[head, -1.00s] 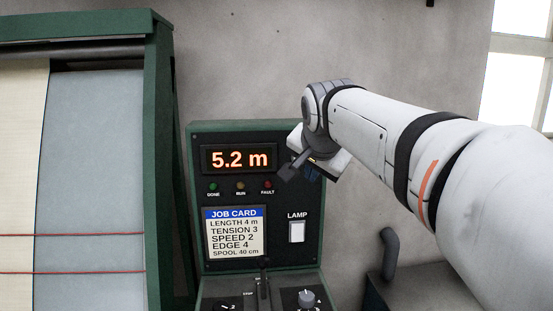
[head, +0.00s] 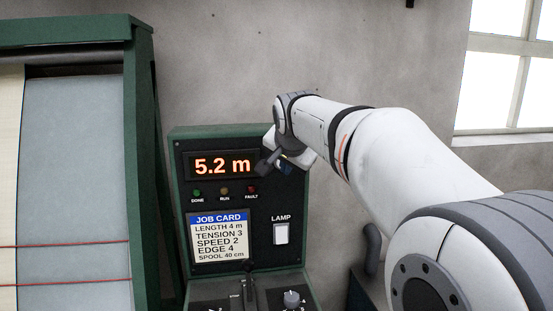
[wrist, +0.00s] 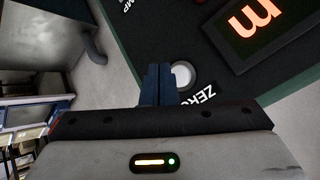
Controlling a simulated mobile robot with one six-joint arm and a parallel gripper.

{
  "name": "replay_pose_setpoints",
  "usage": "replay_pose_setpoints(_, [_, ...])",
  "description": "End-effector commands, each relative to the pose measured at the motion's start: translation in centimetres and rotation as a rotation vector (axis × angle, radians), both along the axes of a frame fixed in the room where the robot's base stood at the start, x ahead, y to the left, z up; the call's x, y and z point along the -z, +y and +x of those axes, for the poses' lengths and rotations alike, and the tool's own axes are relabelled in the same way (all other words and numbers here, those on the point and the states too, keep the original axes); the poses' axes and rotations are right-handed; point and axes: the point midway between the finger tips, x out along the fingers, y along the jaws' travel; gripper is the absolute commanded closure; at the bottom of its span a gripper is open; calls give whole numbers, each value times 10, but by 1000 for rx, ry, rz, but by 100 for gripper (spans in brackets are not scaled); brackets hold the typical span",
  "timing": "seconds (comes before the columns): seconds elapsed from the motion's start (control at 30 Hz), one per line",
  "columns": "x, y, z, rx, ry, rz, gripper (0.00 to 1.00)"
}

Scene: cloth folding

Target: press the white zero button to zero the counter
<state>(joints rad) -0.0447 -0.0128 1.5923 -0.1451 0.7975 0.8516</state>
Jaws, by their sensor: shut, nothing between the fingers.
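The counter (head: 222,166) on the dark panel reads 5.2 m in lit orange digits; part of it shows in the wrist view (wrist: 255,22). The white round zero button (wrist: 182,76) shows in the wrist view beside a ZERO label (wrist: 197,98). In the head view my gripper hides the button. My gripper (wrist: 158,68) is shut, its dark blue fingertips just left of the button and partly overlapping its edge in the picture. I cannot tell whether they touch it. In the head view my gripper (head: 284,168) is at the panel's upper right.
Below the counter are small DONE, RUN and FAULT lamps, a job card (head: 219,238) and a white LAMP switch (head: 281,234). A lever (head: 249,285) and a knob (head: 291,298) sit on the lower ledge. A green-framed cloth machine (head: 140,150) stands at left.

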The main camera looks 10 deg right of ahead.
Motion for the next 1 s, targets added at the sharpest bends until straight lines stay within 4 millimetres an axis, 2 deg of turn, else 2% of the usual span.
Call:
replay_pose_setpoints(0.23, [0,0,10,0,-1,0,100])
replay_pose_setpoints(1.0, [0,1,10,-1,-1,0,100])
